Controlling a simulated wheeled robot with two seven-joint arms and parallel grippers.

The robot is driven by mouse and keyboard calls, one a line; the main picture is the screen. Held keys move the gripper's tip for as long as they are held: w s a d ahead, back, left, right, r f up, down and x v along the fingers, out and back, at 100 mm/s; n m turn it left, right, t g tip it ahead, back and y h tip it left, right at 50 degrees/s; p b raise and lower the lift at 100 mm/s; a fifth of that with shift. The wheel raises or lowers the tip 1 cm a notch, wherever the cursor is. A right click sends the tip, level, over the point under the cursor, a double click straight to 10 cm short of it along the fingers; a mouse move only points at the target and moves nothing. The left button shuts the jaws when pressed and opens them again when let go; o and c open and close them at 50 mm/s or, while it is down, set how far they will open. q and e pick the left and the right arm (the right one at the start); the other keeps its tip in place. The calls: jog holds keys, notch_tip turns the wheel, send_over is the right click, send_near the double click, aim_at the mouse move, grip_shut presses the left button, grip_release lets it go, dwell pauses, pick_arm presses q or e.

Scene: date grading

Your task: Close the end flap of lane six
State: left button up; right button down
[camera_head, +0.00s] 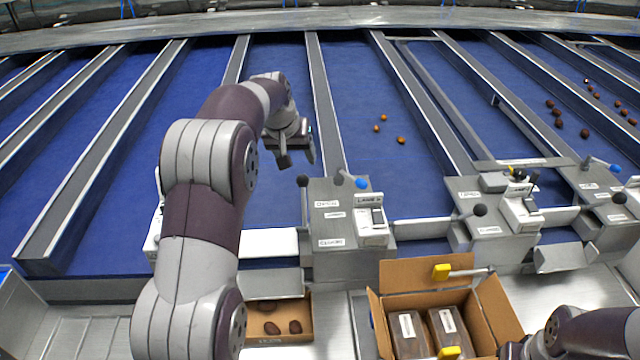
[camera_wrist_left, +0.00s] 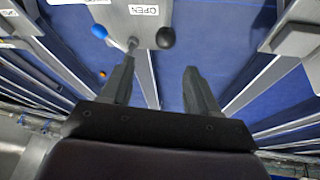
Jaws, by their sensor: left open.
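A grey lane control box (camera_head: 335,262) stands below my left gripper, with an OPEN label near its top and another label lower down. Its lever with a black knob (camera_head: 302,180) is at the OPEN end; the lane number is too small to read surely. A blue knob (camera_head: 361,183) sits at the back of the box. My left gripper (camera_head: 297,158) is open and empty, above and behind the black knob. In the left wrist view the black knob (camera_wrist_left: 165,37) lies just beyond the spread fingertips (camera_wrist_left: 158,72).
Further control boxes (camera_head: 490,235) with black-knobbed levers stand to the right. Orange dates (camera_head: 383,118) lie on the blue lane beyond, and dark dates (camera_head: 557,112) farther right. An open carton (camera_head: 490,300) with packs and a smaller box (camera_head: 262,305) of dates stand in front.

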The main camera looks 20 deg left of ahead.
pick_arm(q)
jog(key=p, duration=0.2)
send_over(303, 183)
jog(key=s+a, duration=0.1)
jog(key=a, duration=0.1)
jog(key=f, duration=0.4)
jog(key=shift+s+d+f, duration=0.15)
jog(key=shift+d+f, duration=0.05)
jog(key=shift+d, duration=0.05)
jog(key=x, duration=0.2)
jog(key=p+x, duration=0.1)
jog(key=x, duration=0.1)
jog(key=d+p+x, duration=0.1)
jog(key=x, duration=0.2)
jog(key=shift+r, duration=0.1)
jog(key=shift+w+a+f, duration=0.2)
jog(key=shift+a+f, duration=0.05)
jog(key=shift+f, duration=0.45)
jog(key=shift+w, duration=0.1)
pick_arm(e)
jog(key=r, duration=0.2)
jog(key=a+r, duration=0.1)
jog(key=r, duration=0.1)
jog(key=shift+s+r, duration=0.15)
pick_arm(q)
jog(key=shift+d, duration=0.1)
pick_arm(e)
jog(key=shift+d, duration=0.1)
